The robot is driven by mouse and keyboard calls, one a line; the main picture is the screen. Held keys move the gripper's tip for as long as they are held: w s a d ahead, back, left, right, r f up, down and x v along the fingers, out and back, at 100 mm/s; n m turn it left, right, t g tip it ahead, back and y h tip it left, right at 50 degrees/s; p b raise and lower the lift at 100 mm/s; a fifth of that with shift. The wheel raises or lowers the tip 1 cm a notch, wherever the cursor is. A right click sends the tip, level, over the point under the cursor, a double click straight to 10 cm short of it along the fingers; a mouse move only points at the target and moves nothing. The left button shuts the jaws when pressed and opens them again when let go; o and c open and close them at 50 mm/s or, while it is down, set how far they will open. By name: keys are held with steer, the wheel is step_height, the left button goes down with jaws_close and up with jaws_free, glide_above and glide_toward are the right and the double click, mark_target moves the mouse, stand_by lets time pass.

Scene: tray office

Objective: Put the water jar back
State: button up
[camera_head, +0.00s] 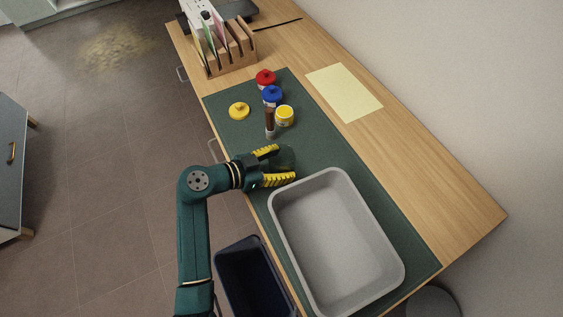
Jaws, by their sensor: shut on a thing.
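My gripper (279,166) has yellow fingers and is shut on the water jar (284,157), a greenish see-through jar. The jar is partly hidden by the fingers, and its contents cannot be made out. It is over the dark green mat (320,150), just beyond the near corner of the grey tray (337,240). I cannot tell whether the jar touches the mat or is held above it.
Red (265,78), blue (272,95) and yellow (285,115) paint pots stand on the mat. A yellow lid (239,111) and a brown-and-grey upright item (270,123) are close by. Yellow paper (344,92) lies right, a wooden rack (231,50) stands behind, and a dark bin (252,277) is below.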

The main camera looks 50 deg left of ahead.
steer(key=shift+f, duration=0.25)
steer(key=o, duration=1.3)
steer(key=shift+c, duration=0.2)
steer(key=shift+s+r+p, duration=0.3)
steer(key=shift+r+p, duration=0.05)
steer(key=shift+r, duration=0.1)
steer(key=p+v, duration=0.2)
steer(key=v, duration=0.9)
steer(key=shift+s+p, duration=0.3)
steer(key=shift+p, duration=0.05)
steer(key=shift+w, duration=0.1)
